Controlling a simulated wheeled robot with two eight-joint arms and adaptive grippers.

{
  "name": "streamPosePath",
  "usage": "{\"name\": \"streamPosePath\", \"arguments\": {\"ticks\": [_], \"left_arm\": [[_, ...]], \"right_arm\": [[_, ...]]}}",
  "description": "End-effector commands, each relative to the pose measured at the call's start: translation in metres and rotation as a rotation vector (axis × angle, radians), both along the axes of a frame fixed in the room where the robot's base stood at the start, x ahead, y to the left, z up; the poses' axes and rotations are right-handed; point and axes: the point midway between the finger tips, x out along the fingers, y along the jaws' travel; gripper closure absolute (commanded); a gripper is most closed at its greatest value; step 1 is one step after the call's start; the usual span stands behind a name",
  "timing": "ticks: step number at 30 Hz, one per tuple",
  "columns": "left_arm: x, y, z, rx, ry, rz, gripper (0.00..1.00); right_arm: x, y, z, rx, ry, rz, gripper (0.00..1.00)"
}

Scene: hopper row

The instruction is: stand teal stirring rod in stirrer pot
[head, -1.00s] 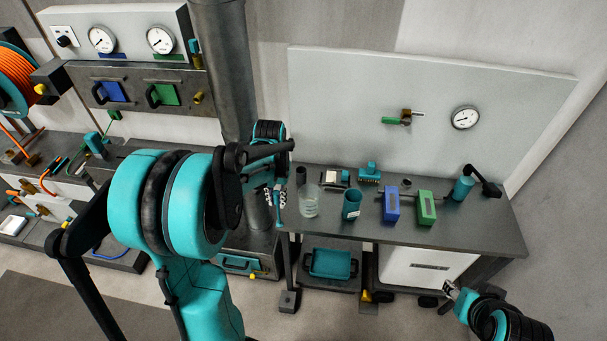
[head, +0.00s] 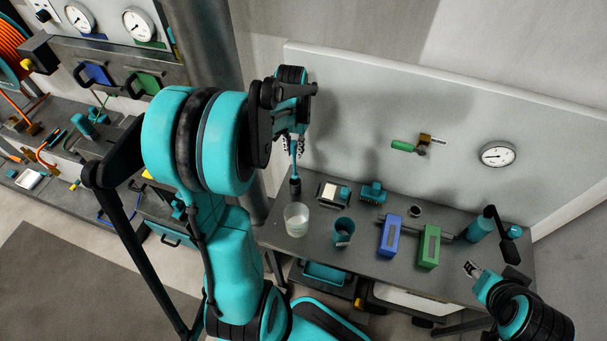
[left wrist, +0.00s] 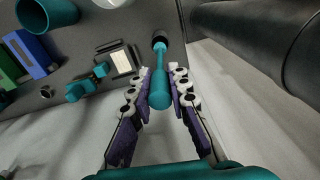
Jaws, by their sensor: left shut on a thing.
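My left gripper (head: 291,142) is shut on the teal stirring rod (head: 295,160), which hangs roughly upright below it. In the left wrist view the rod (left wrist: 160,92) lies between the two fingers (left wrist: 163,80), its thick end towards me. A narrow dark pot (head: 295,188), which looks like the stirrer pot, stands at the bench's back left. The rod's lower end lines up with the pot's top in both views. I cannot tell whether it is inside or only above. The pot also shows in the left wrist view (left wrist: 159,37). My right gripper (head: 472,268) is small, and its jaws are unclear.
A pale-topped device (head: 328,193), a teal brush-like thing (head: 372,192), a blue block (head: 390,236) and a green block (head: 429,247) are to the right. A thick grey column rises at left.

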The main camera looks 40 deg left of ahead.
Motion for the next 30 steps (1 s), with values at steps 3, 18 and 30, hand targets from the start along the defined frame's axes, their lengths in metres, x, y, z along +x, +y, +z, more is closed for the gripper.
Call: {"name": "streamPosePath", "arguments": {"ticks": [3, 18, 30], "left_arm": [[0.000, 0.000, -0.027, 0.000, 0.000, 0.000, 1.00], [0.000, 0.000, -0.089, 0.000, 0.000, 0.000, 1.00], [0.000, 0.000, -0.096, 0.000, 0.000, 0.000, 1.00]], "right_arm": [[0.000, 0.000, -0.009, 0.000, 0.000, 0.000, 0.60], [0.000, 0.000, -0.025, 0.000, 0.000, 0.000, 0.60], [0.000, 0.000, -0.029, 0.000, 0.000, 0.000, 0.60]]}}
